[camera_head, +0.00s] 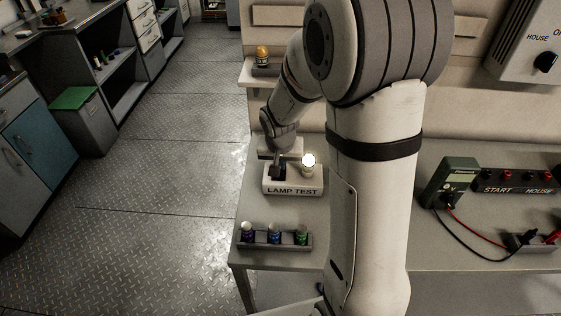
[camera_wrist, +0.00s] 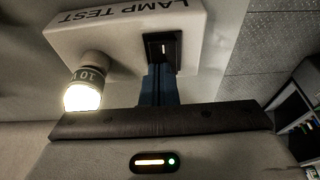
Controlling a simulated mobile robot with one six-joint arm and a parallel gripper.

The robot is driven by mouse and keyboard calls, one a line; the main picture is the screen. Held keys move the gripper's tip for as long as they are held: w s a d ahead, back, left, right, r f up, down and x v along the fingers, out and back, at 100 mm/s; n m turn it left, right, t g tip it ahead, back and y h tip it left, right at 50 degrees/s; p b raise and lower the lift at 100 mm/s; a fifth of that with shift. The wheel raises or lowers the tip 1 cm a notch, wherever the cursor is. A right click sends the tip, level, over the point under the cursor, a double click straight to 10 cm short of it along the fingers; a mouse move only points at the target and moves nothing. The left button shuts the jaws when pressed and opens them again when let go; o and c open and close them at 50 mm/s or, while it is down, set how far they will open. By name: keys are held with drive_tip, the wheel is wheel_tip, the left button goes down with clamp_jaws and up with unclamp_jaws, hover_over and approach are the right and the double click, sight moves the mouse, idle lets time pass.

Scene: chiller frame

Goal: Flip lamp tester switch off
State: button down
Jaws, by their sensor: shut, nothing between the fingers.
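The lamp tester (camera_head: 293,189) is a pale box marked LAMP TEST on the bench; it also fills the top of the wrist view (camera_wrist: 95,30). A lamp (camera_head: 309,162) stands in its socket and glows white; the wrist view shows it lit too (camera_wrist: 82,96). The black switch (camera_wrist: 163,47) with a white mark sits beside the lamp on the tester's top. My gripper (camera_wrist: 160,70) is shut and empty, its dark blue fingertips right at the switch's near edge. I cannot tell whether they touch it. In the head view, my gripper (camera_head: 277,160) partly hides the switch.
A tray (camera_head: 275,247) with several small coloured items stands in front of the tester. A green multimeter (camera_head: 450,182) with red and black leads and a START/HOUSE strip (camera_head: 515,181) are at right. An orange-topped item (camera_head: 262,54) sits on a shelf behind. Floor at left is clear.

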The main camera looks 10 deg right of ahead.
drive_tip(key=shift+s+a+f, duration=0.2)
drive_tip(key=shift+s+f, duration=0.05)
drive_tip(key=shift+s, duration=0.45)
drive_tip(key=shift+r, duration=0.15)
drive_tip(key=shift+r, duration=0.3)
drive_tip(key=p+v, duration=0.1)
drive_tip(key=v, duration=1.2)
drive_tip(key=shift+r, duration=0.2)
drive_tip(key=s+d+r+n, duration=0.1)
drive_tip(key=s, duration=0.7)
drive_tip(key=s+r+n+y, duration=0.1)
drive_tip(key=s+n, duration=0.1)
drive_tip(key=s, duration=0.6)
drive_tip(key=shift+d, duration=0.4)
